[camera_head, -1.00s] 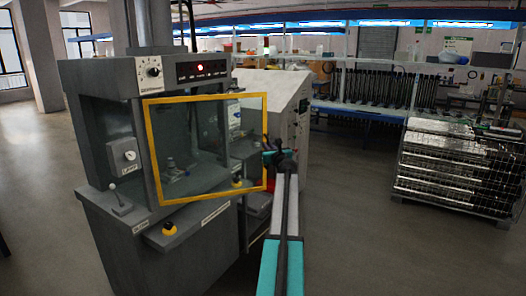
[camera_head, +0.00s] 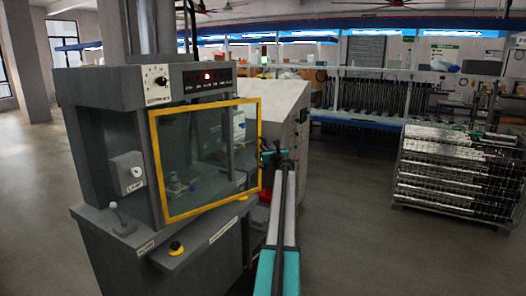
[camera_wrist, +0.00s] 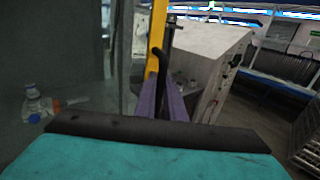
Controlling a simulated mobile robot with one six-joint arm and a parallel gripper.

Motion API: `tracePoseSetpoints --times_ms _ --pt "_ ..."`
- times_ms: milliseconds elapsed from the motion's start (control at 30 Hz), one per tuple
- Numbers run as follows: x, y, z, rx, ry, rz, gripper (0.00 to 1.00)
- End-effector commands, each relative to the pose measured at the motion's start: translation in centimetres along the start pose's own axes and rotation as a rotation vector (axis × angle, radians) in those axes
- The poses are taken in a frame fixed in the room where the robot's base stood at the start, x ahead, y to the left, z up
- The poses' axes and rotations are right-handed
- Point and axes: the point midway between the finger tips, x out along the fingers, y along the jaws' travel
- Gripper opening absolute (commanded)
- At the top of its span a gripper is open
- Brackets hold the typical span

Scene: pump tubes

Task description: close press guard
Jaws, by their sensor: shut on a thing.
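The press guard (camera_head: 205,106) is a clear panel in a yellow frame on the front of the grey press (camera_head: 95,88). It stands partly open, its right side swung out from the press. My gripper (camera_head: 271,157) is at the guard's right edge. The fingers are shut on the dark handle (camera_wrist: 168,45) beside that edge. The exact contact is partly hidden by the fingers.
A lever (camera_head: 121,222) and a yellow-and-black button (camera_head: 176,247) are on the press front. A grey cabinet (camera_head: 280,100) stands behind and right of the guard. A rack of metal parts (camera_head: 450,170) is at the right. The floor between is clear.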

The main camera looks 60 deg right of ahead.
Motion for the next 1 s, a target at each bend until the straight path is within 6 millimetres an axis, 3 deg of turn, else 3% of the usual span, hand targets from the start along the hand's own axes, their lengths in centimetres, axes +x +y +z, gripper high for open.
tracePoseSetpoints --times_ms 600,633,700,1000 --pt "0.36 -0.43 0.0 0.002 -0.001 -0.002 0.0" --pt "0.36 -0.43 0.0 0.002 -0.001 -0.002 0.14" --pt "0.37 -0.4 0.0 0.001 0.0 -0.002 0.26" --pt "0.39 -0.23 -0.01 0.0 0.0 0.001 0.28"
